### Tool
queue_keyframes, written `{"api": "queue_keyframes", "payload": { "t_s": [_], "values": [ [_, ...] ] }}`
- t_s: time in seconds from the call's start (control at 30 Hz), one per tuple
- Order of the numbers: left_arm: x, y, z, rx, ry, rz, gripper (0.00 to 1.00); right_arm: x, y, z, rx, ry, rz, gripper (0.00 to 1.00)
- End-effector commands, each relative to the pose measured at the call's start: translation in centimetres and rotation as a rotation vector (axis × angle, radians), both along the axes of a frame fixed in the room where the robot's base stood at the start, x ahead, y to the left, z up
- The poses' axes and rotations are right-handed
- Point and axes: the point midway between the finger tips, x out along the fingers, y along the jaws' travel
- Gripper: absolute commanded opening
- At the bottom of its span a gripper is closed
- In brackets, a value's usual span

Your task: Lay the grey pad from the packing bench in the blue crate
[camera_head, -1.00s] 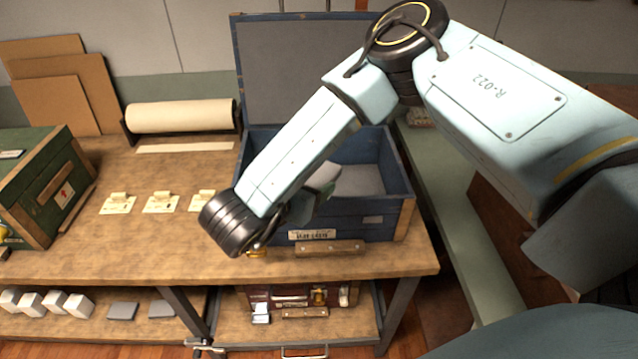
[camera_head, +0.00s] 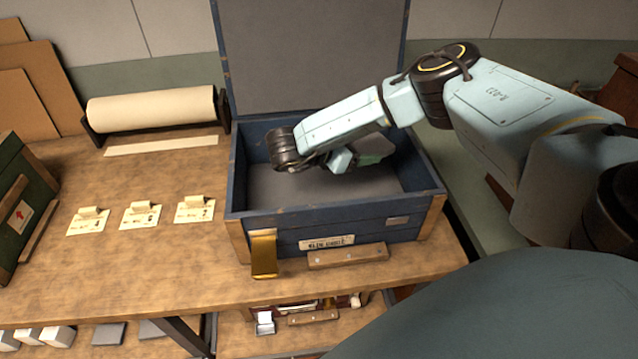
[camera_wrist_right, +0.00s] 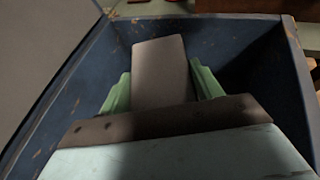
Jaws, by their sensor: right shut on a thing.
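The blue crate (camera_head: 300,225) stands on the packing bench (camera_head: 120,260) with its grey-lined lid raised at the back. My right gripper (camera_head: 372,150) is inside the crate's opening, towards its right side. In the right wrist view, its green fingers (camera_wrist_right: 162,88) are shut on the grey pad (camera_wrist_right: 160,60), a flat slab that sticks out beyond the fingertips. Blue crate walls (camera_wrist_right: 75,95) surround it there. In the head view I cannot make out the held pad clearly, and whether it touches the crate floor cannot be told. My left gripper is not in view.
A brass latch (camera_head: 263,255) hangs on the crate's front. Paper tags (camera_head: 140,216), a paper roll (camera_head: 152,107) and a green box (camera_head: 22,195) are left of the crate. The lower shelf holds white blocks (camera_head: 58,336) and grey pieces (camera_head: 108,333).

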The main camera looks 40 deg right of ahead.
Motion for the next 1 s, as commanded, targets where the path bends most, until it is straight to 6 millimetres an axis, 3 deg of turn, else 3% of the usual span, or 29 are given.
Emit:
{"api": "queue_keyframes", "payload": {
  "t_s": [0.1,0.3,0.53,0.77,1.0],
  "values": [
    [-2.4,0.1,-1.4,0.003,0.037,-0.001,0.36,-0.1,0.0,-1.9,0.0,0.002,0.0,0.44],
    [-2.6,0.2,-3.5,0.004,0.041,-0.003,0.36,-0.1,0.0,-5.7,0.001,0.003,-0.001,0.44],
    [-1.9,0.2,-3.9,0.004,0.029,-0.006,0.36,0.0,0.1,-7.3,0.0,0.001,0.001,0.44],
    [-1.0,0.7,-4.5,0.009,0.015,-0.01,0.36,0.0,0.1,-10.2,-0.001,0.002,0.001,0.44],
    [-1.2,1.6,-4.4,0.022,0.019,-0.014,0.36,0.0,0.1,-10.2,0.0,0.001,0.001,0.44]
  ]
}}
